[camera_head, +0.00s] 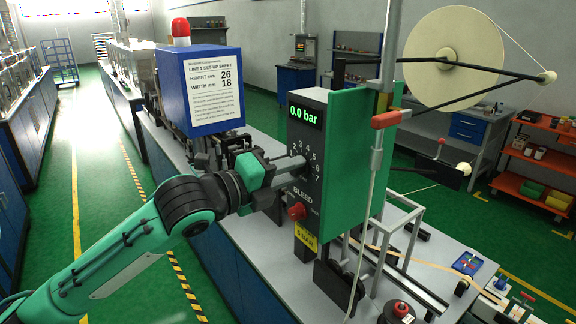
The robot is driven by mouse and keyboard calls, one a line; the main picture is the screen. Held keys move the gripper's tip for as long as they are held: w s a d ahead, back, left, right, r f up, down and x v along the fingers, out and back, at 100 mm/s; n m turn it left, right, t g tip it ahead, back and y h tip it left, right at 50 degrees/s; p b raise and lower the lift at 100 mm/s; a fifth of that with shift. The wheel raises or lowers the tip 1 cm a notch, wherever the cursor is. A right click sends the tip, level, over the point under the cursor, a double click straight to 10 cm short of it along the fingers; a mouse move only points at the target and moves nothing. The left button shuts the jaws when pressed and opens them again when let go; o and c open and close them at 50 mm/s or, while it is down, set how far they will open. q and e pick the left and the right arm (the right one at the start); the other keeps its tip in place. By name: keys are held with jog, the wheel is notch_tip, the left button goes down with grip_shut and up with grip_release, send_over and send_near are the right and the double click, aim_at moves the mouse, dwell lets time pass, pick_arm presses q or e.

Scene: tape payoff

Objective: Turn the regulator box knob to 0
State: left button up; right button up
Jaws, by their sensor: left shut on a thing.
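The green and black regulator box (344,150) stands upright at the bench's near end. Its front panel shows a green display (305,113) reading 0.0 bar, with a number scale from about 2 to 7 in view. My left gripper (287,164) reaches in from the left, shut on the regulator knob at the dial. The gripper hides most of the knob and the low end of the scale, so I cannot read the pointer. A red bleed knob (297,211) sits lower on the panel, apart from the gripper. My right gripper is not in view.
A blue cabinet (199,90) with a setup sheet and a red beacon stands behind my left gripper. A large cream tape reel (454,57) hangs at upper right. A red-handled lever (386,119) stands close to the box's right side. Open floor lies left of the bench.

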pick_arm(q)
jog(key=shift+w+a+r+n+g+h+p, duration=0.1)
jog(key=shift+n+g+h+p, duration=0.2)
jog(key=shift+n+p, duration=3.1)
jog(key=shift+w+n+g+h+p, duration=0.1)
jog(key=shift+n+g+h+p, duration=0.15)
jog(key=shift+n, duration=6.25)
jog(key=o, duration=1)
jog(key=shift+c, duration=0.2)
jog(key=shift+s+a, duration=0.1)
jog(key=shift+a, duration=0.05)
